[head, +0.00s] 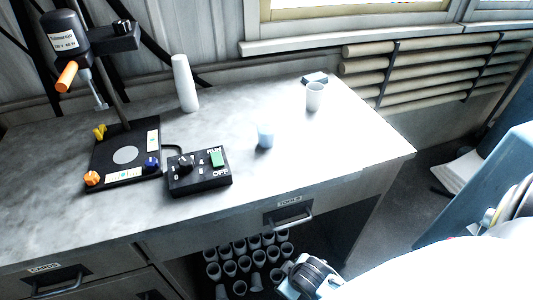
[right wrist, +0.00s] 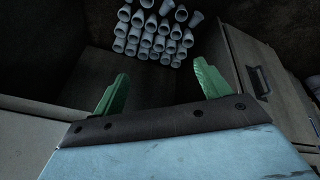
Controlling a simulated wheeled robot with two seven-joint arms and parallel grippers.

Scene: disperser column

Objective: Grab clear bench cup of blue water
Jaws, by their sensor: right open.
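A small clear cup with pale blue water (head: 265,136) stands upright on the grey bench (head: 330,160), right of the control box. A second, whitish cup (head: 314,96) stands farther back to its right. My right gripper (right wrist: 158,92) is open and empty in the right wrist view, its green fingers apart below the bench in front of the open shelf space. The blue-water cup is not in the right wrist view. In the head view part of my right arm shows at the lower right. My left gripper is not in view.
Several stacked cups (head: 240,266) fill the space under the bench; they also show in the right wrist view (right wrist: 150,38). A black control box (head: 199,171), a disperser stand (head: 122,155) and a white cup stack (head: 185,84) stand left.

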